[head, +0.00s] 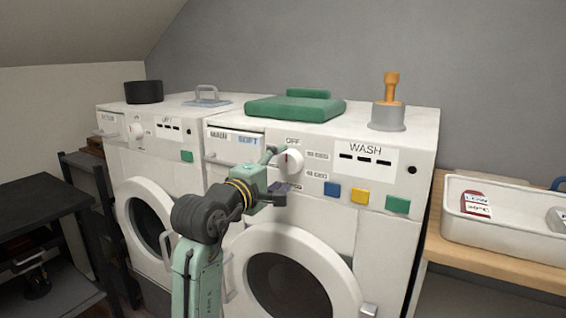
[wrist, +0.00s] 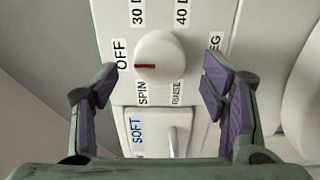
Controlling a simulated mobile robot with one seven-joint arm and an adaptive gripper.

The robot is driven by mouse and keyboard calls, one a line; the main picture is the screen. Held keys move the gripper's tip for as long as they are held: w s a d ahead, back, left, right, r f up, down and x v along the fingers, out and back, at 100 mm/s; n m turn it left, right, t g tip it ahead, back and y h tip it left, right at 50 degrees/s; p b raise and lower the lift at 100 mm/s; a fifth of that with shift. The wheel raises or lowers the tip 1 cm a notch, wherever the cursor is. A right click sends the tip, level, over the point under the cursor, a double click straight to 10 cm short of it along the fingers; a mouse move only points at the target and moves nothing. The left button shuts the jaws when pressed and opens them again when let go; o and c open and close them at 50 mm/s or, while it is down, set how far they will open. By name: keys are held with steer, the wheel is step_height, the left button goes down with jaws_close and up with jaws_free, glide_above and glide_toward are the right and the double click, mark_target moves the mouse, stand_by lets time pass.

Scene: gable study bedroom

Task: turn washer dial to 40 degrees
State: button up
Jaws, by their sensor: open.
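The washer dial (head: 292,162) is a round white knob on the WASH panel of the right-hand washer (head: 385,235). In the wrist view the dial (wrist: 162,50) has a red mark that points left, to the OFF label (wrist: 120,55). The 40-degree label (wrist: 182,14), partly cut off, is at the upper right of the dial there. My gripper (wrist: 160,78) is open, with one purple-padded finger on each side of the dial and a gap to it on both sides. In the head view my gripper (head: 277,174) is in front of the panel.
Blue (head: 332,190), yellow (head: 360,197) and green (head: 397,205) buttons are right of the dial. A detergent drawer (head: 235,146) is left of it. A white tray (head: 515,232) is at right.

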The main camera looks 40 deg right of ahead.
mark_target(290, 163)
steer(key=shift+x, duration=1.3)
steer(key=shift+c, duration=0.3)
steer(key=c, duration=1.1)
